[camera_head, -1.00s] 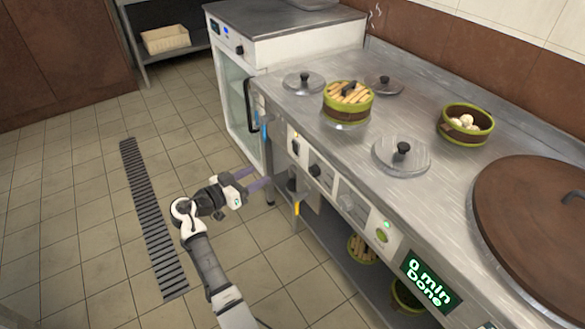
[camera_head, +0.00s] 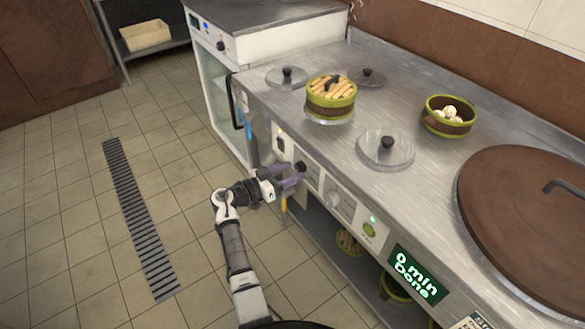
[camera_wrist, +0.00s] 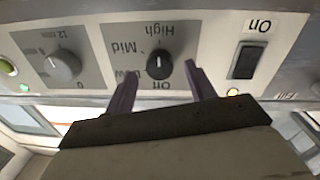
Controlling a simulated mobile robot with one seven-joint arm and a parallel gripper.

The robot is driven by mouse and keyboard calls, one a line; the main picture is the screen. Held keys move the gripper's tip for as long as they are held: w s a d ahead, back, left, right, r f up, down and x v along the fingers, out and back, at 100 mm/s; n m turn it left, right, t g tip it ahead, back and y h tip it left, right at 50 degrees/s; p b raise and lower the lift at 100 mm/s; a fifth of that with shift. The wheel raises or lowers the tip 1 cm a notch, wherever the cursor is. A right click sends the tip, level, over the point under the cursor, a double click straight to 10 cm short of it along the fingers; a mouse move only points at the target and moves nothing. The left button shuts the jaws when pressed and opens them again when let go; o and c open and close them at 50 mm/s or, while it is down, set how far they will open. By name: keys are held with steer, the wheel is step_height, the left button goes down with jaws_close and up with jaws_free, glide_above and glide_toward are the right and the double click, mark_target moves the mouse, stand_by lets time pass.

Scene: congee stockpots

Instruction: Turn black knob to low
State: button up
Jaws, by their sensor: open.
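The black knob (camera_wrist: 158,66) sits on a grey dial plate on the stove's front panel. In the wrist view, which is upside down, the plate reads High, Mid, Off and a partly covered word ending in "w". The knob's white mark is at its lower part, toward Off. The knob (camera_head: 300,166) also shows in the head view, at my fingertips. My gripper (camera_wrist: 157,78) is open, with one purple finger on each side of the knob's lower part in the picture. I cannot tell whether the fingers touch it.
A grey timer knob (camera_wrist: 62,66) marked 12 min and a black On switch (camera_wrist: 245,60) flank the dial. A green display (camera_head: 413,274) reads "0 min Done".

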steer(key=shift+w+d, duration=0.45)
steer(key=shift+d, duration=0.15)
steer(key=c, duration=1)
